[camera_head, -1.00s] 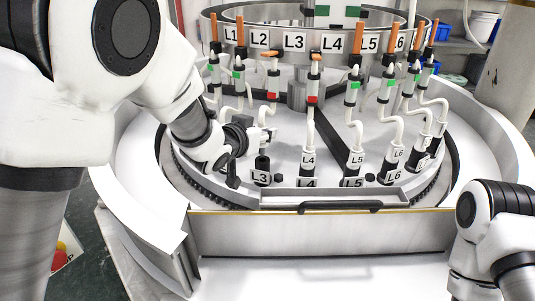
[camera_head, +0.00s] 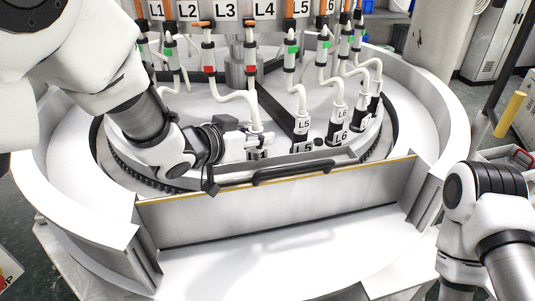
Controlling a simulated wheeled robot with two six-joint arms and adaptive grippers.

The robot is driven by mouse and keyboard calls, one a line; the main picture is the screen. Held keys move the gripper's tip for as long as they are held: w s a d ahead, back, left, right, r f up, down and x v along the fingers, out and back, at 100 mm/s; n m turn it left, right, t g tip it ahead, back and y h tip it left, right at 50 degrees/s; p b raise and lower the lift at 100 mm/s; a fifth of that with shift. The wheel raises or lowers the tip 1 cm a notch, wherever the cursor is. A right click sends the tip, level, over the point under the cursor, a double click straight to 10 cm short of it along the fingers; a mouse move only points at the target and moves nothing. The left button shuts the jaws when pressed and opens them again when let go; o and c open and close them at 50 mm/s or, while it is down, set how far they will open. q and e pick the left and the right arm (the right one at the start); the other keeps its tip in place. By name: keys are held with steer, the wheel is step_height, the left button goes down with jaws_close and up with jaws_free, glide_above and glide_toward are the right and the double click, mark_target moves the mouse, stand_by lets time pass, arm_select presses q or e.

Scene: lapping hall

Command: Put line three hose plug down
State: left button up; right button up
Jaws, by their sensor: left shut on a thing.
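My left gripper (camera_head: 246,143) is shut on the line three hose plug, low over the ring of sockets inside the round machine. The gripper body hides most of the plug, and it also covers where the L3 socket stands. I cannot tell whether the plug touches a socket. A white hose (camera_head: 236,97) runs down from the red-marked L3 valve (camera_head: 208,50) toward the fingertips. A labelled socket (camera_head: 257,155) shows partly just beyond the fingertips. My right gripper is out of view; only its arm shows at the lower right.
The L5 (camera_head: 302,125) and L6 (camera_head: 339,122) plugs stand upright in their sockets to the right. A front panel (camera_head: 290,205) with a black handle (camera_head: 305,170) stands close below my left gripper. The white ledge before it is clear.

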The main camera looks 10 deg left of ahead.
mark_target(255, 154)
arm_select(q)
steer(key=f, duration=0.4)
steer(key=shift+s+a+p, duration=0.1)
steer(key=shift+s+p, duration=0.15)
steer(key=shift+p, duration=0.1)
steer(key=shift+w+f, duration=0.1)
steer(key=shift+f, duration=0.25)
steer(key=o, duration=1)
steer(key=shift+r, duration=0.1)
steer(key=shift+c, duration=0.2)
steer(key=shift+r, duration=0.15)
steer(key=shift+s+a+b, duration=0.15)
steer(key=shift+s+b, duration=0.05)
steer(key=shift+b, duration=0.1)
steer(key=b+v, duration=0.2)
steer(key=v, duration=0.9)
steer(key=shift+s+b, duration=0.3)
steer(key=shift+b, duration=0.05)
